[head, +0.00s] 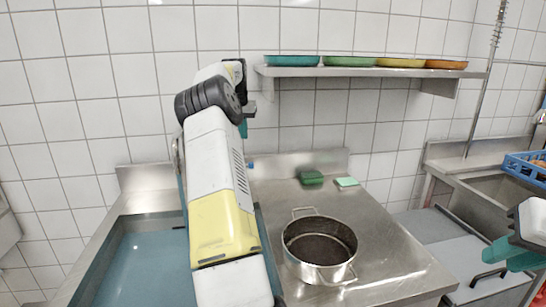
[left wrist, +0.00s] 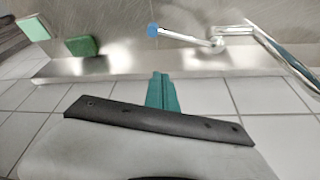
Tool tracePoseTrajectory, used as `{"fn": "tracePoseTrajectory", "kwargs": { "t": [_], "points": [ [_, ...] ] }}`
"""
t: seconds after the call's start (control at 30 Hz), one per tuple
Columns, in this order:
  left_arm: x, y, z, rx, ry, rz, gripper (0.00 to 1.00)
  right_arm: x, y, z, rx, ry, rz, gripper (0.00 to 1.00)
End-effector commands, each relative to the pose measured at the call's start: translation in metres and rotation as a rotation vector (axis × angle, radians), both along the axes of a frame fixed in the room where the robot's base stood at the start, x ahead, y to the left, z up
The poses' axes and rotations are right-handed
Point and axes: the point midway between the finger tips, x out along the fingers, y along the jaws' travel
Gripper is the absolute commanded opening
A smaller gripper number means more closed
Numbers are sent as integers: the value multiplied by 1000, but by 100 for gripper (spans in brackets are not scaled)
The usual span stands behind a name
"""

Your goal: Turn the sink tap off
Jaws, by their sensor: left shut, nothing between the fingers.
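The sink tap (left wrist: 240,33) is chrome and shows in the left wrist view, with a pipe running to the right and a thin arm ending in a blue tip (left wrist: 152,30). In the head view my left arm hides most of the tap; a small blue tip (head: 252,164) shows just right of the arm. My left gripper (left wrist: 162,92) is shut and empty, its teal fingers below the blue tip in the wrist picture and apart from it. In the head view its teal part (head: 244,129) is mostly hidden. My right gripper (head: 510,256) is at the right edge, partly cut off.
The sink basin (head: 150,262) with blue water is at left. A metal pot (head: 320,245) stands on the steel counter (head: 385,245); green sponges (head: 312,177) lie behind it. A wall shelf (head: 370,72) holds several coloured plates. A blue rack (head: 525,168) is at right.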

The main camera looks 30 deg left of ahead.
Motion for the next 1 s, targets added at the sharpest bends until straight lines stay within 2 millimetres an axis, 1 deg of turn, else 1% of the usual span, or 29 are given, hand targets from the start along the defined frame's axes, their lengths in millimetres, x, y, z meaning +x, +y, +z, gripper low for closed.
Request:
{"fn": "tracePoseTrajectory", "kwargs": {
  "t": [0.13, 0.23, 0.6, 0.67, 0.8, 1.0],
  "points": [
    [3, 1, -8, -2, 2, 0, 0, 0, 0, 0, 0, 0, 0, 24],
    [7, 2, -22, -3, 2, -1, 0, 0, 0, 0, 0, 0, 0, 24],
    [33, 11, -97, -3, 1, -1, 0, 0, 0, 0, 0, 0, 0, 24],
    [25, 11, -94, 1, 0, 0, 0, 0, 0, 0, 0, 0, 0, 24],
    [12, 5, -97, 1, 1, -1, 0, 0, 0, 0, 0, -1, 0, 24],
    [-1, 0, -100, 0, 1, 0, 0, 0, 0, 0, 0, 0, 0, 24]
  ]
}}
